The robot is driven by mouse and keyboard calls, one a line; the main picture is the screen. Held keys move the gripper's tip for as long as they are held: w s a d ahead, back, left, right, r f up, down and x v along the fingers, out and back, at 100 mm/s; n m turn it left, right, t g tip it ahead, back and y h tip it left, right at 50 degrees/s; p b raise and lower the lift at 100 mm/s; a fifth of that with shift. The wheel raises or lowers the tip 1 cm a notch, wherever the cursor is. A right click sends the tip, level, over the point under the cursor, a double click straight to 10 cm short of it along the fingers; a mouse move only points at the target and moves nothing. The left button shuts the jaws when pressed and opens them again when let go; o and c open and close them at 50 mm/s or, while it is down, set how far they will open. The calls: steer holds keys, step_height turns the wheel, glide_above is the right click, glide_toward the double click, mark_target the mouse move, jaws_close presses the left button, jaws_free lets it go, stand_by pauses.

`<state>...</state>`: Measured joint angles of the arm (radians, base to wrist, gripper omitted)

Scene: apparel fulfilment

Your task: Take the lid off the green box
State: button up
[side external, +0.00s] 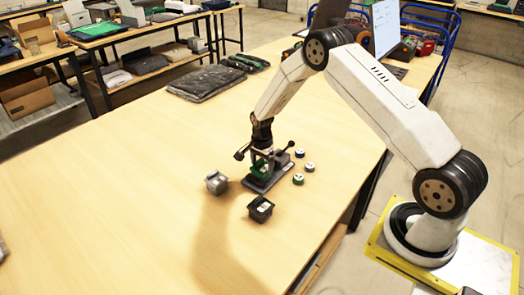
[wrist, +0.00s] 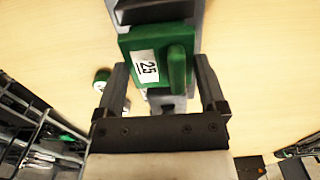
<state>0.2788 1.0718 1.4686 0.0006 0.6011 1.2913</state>
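The green box (wrist: 132,45) shows in the wrist view as a green top with a white label reading 25 and a raised green bar along its right part. Which part is the lid, and its seam, I cannot make out. In the side view the green box (side external: 259,168) is small, on a dark grey stand, partly covered by my gripper. My gripper (wrist: 160,62) is open, with one finger on each side of the green top. The raised bar lies between the fingers, clear of both. Whether the fingers touch the top's edges I cannot tell.
A grey box (side external: 216,183) stands left of the stand (side external: 257,185), and a black box (side external: 260,209) stands in front. Several small round discs (side external: 309,167) lie to the right. Dark folded packs (side external: 206,82) lie farther back. The table's left is clear.

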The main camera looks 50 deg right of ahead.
steer(key=c, duration=0.3)
steer(key=shift+r, duration=0.75)
steer(key=shift+s+a+r, duration=0.55)
steer(key=shift+s+r, duration=1.35)
steer(key=shift+s, duration=0.4)
steer(key=shift+s+a+r, duration=0.5)
steer(key=shift+s+r, duration=1.45)
steer(key=shift+s, duration=0.3)
steer(key=shift+s+a+r, duration=0.55)
steer(key=shift+s+r, duration=1.35)
steer(key=shift+s, duration=0.4)
